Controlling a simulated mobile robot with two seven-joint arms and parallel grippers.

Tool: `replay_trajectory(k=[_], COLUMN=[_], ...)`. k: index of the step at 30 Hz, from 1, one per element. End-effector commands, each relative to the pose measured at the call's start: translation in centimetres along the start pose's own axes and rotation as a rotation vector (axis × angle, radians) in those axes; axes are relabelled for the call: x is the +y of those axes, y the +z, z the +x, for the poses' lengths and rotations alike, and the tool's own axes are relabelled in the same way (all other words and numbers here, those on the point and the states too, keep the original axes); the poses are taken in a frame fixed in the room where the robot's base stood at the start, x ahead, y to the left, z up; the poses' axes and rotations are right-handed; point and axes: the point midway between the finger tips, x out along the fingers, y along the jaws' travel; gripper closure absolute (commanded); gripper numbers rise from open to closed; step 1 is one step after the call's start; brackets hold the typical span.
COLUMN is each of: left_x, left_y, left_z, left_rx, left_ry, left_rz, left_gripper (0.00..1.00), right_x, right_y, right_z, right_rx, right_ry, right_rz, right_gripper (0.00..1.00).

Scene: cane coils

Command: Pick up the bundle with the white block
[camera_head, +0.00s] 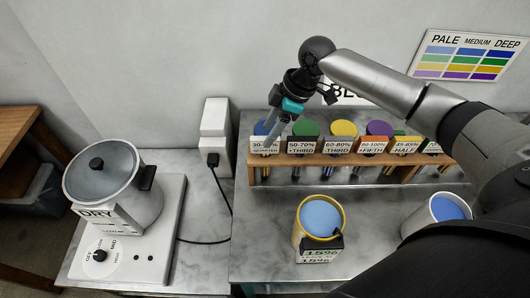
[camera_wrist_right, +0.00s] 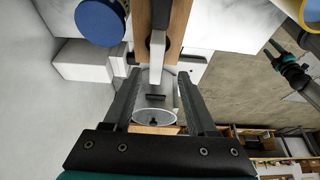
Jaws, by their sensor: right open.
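My right gripper (camera_head: 271,137) reaches in from the right in the head view and points down at the left end of a wooden rack (camera_head: 464,160). Its fingers (camera_wrist_right: 157,82) are apart in the right wrist view, with no object clearly held. A pale bar (camera_wrist_right: 157,48) in front of the rack's wooden end (camera_wrist_right: 172,20) shows just beyond the fingertips. I cannot tell whether it is the white block or a label. A blue round top (camera_head: 262,128) is beside the gripper; it also shows in the wrist view (camera_wrist_right: 100,22). No bundle can be made out clearly.
The rack has several labelled places with coloured round tops. A yellow-rimmed cup (camera_head: 300,236) and a white cup (camera_head: 410,226), both with blue contents, stand in front. A lidded pot (camera_head: 128,200) sits on a white hot plate (camera_head: 140,262) at left. A white box (camera_head: 215,130) stands behind.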

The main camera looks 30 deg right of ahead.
Motion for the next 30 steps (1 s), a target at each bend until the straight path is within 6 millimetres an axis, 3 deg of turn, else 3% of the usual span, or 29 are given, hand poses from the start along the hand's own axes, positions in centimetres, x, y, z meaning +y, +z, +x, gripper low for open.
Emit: replay_trajectory(k=[10,19,30], left_x=[0.0,0.0,0.0], left_y=[-0.1,-0.1,-0.1], left_z=[-0.1,-0.1,-0.1], left_rx=[0.0,0.001,0.001], left_ry=[0.0,0.0,0.0], left_rz=[0.0,0.0,0.0], left_gripper=[0.43,0.43,0.43], right_x=[0.5,0.5,0.5], right_y=[0.6,0.7,0.7], right_z=[4.5,4.9,4.9], right_rx=[0.0,-0.001,-0.001], right_ry=[-0.002,0.0,0.0], right_rz=[0.0,-0.001,-0.001], right_gripper=[0.43,0.43,0.83])
